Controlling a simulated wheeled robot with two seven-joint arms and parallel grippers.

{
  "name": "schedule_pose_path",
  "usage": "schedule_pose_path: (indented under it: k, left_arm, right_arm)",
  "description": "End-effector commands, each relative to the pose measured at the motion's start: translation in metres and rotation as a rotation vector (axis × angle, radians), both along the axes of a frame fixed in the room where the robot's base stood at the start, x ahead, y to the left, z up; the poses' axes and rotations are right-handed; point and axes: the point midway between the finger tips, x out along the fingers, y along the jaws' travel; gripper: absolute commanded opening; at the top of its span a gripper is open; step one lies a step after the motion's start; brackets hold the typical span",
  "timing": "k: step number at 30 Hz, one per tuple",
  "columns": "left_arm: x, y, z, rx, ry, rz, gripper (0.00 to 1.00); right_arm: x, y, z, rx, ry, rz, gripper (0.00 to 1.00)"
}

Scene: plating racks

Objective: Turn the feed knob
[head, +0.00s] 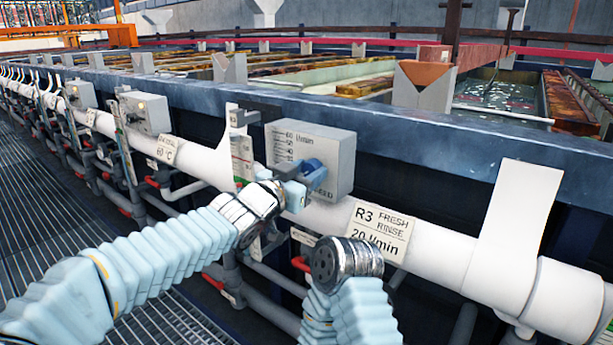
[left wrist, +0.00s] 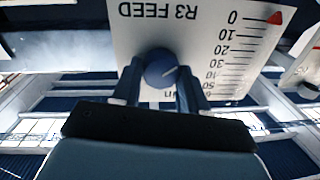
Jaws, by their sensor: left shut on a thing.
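The R3 feed box (head: 335,145) is a light grey panel with an l/min scale, fixed above the white pipe in the head view. Its blue feed knob (head: 313,174) is partly hidden by my left gripper (head: 294,183). In the left wrist view the box face (left wrist: 205,35) appears upside down, reading "R3 FEED". A red marker (left wrist: 275,17) is beside the 0 of the scale. The round blue knob (left wrist: 160,68) has a light line on it and sits between the two fingers of my left gripper (left wrist: 158,82), which is shut on it. My right forearm shows, but not its gripper.
A white pipe (head: 440,250) runs below the box, with a label (head: 378,232) reading "R3 FRESH RINSE 20 l/min". A white upright bracket (head: 517,215) stands to the right. Tanks lie behind the dark blue rail (head: 420,128). Grating (head: 50,205) covers the floor at left.

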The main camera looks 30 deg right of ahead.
Motion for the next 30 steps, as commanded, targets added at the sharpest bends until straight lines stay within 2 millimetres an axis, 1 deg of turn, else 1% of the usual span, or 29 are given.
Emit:
schedule_pose_path:
  k: [1, 12, 21, 30]
  left_arm:
    - [0.000, 0.000, -0.003, 0.012, -0.031, 0.001, 0.13]
    - [0.000, 0.000, -0.004, 0.143, -0.345, 0.000, 0.13]
    - [0.000, 0.000, -0.004, 0.252, -0.607, 0.000, 0.13]
    - [0.000, 0.000, -0.005, 0.349, -0.840, 0.000, 0.13]
  right_arm:
    - [0.000, 0.000, -0.006, -0.001, 0.001, -0.001, 0.43]
    - [0.002, -0.005, -0.025, -0.007, -0.003, -0.010, 0.43]
    - [0.003, -0.009, -0.035, -0.013, -0.006, -0.016, 0.43]
    - [0.004, -0.011, -0.040, -0.016, -0.007, -0.020, 0.43]
